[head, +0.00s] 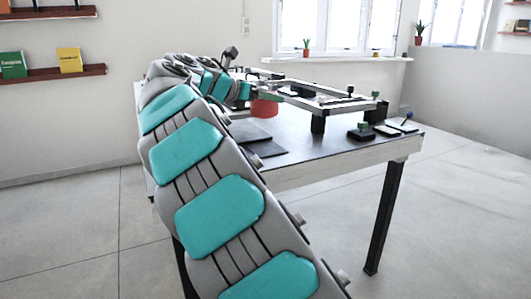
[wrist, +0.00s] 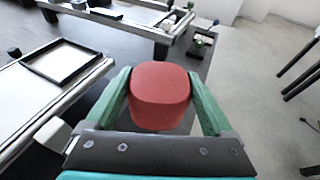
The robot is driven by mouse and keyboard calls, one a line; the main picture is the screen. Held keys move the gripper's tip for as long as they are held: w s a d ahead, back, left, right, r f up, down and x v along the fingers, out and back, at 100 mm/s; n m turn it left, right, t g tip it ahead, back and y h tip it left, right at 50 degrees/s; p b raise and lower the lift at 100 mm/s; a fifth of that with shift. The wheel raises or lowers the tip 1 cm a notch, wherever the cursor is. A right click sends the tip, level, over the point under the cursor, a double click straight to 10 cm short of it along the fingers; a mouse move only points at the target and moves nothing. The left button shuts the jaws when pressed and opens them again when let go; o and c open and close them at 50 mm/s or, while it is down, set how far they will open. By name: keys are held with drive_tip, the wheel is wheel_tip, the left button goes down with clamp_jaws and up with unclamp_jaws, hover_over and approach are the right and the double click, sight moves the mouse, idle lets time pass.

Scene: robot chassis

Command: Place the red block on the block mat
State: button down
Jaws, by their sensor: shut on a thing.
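The red block (head: 264,108) is held in my gripper (head: 268,97) above the table top. In the wrist view the red block (wrist: 160,95) sits between the two green fingers of my gripper (wrist: 159,77), one on each side. The fingers are shut on it. Flat dark squares lie on the table beside my arm in the head view, the nearer one (head: 265,149) close to the front edge. I cannot tell for sure whether one of them is the block mat. My arm hides part of the table there.
The table (head: 330,160) carries a raised frame structure (head: 317,97) on dark posts behind and right of the block. Small dark fixtures (head: 361,132) stand near the right corner. In the wrist view a black-edged frame (wrist: 62,62) lies at left. The front middle of the table is clear.

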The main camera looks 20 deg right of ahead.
drive_tip(key=w+d, duration=0.1)
drive_tip(key=w+d+f, duration=0.1)
drive_tip(key=w, duration=0.1)
drive_tip(key=shift+w+f, duration=0.1)
drive_tip(key=shift+w, duration=0.1)
drive_tip(key=w, duration=0.1)
drive_tip(key=b, duration=0.3)
hover_over(266, 149)
drive_tip(key=shift+w+d+f, duration=0.1)
drive_tip(key=shift+f, duration=2.5)
drive_tip(key=shift+d+f, duration=0.1)
drive_tip(key=shift+f, duration=2.5)
drive_tip(key=shift+f, duration=0.1)
unclamp_jaws()
drive_tip(key=shift+f, duration=0.1)
drive_tip(key=shift+a+r, duration=0.2)
drive_tip(key=shift+a, duration=0.05)
drive_tip(key=v, duration=1.1)
drive_tip(key=shift+a+r+p, duration=0.1)
drive_tip(key=shift+a+p, duration=0.1)
drive_tip(key=shift+p, duration=0.2)
